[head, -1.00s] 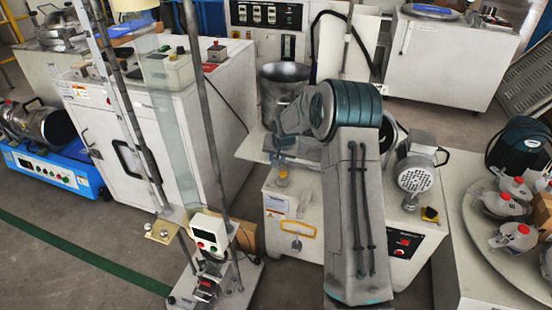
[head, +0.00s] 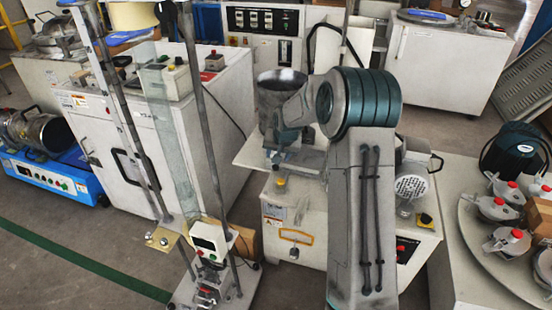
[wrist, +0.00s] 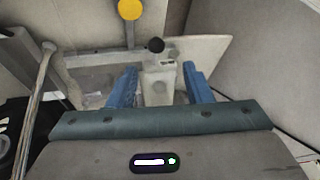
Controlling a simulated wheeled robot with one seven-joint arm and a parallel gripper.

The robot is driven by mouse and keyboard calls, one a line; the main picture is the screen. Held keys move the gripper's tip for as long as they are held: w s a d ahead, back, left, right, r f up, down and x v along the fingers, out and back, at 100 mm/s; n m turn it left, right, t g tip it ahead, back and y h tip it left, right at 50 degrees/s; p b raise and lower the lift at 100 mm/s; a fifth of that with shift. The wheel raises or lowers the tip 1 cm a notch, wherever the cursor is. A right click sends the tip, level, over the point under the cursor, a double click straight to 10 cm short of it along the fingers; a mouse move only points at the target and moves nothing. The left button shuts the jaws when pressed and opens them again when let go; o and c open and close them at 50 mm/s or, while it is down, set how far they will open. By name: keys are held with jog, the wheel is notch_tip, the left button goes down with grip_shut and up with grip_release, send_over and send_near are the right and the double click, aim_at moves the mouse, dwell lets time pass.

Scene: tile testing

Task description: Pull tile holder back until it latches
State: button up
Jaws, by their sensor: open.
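In the wrist view my gripper (wrist: 162,88) is open, with its two blue fingers apart. A pale grey block (wrist: 158,84), which looks like the tile holder, shows between the fingers. A black ball knob (wrist: 155,45) stands just beyond it. I cannot tell whether a finger touches the block. In the head view my gripper (head: 272,156) is small and partly hidden at the pale shelf of the white machine (head: 290,215). The tile holder cannot be made out there.
A yellow knob (wrist: 130,9) lies beyond the black one. A pale plate (wrist: 208,48) extends behind the right finger. A metal rod (wrist: 38,105) rises at the left.

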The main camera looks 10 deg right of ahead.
jog(key=p+v, duration=0.1)
jog(key=v, duration=0.4)
jog(key=shift+s+r, duration=0.15)
jog(key=shift+r, duration=0.05)
jog(key=s+a+r+n+g+p, duration=0.1)
jog(key=s+a+r+n+p, duration=0.1)
jog(key=s+r+p, duration=1.1)
jog(key=s+a+r+n+g+p, duration=0.1)
jog(key=s+a+r+n+p, duration=0.1)
jog(key=s+r+p, duration=1.1)
jog(key=s+a+r, duration=0.1)
jog(key=s+r, duration=0.8)
jog(key=s, duration=0.1)
jog(key=shift+r, duration=0.35)
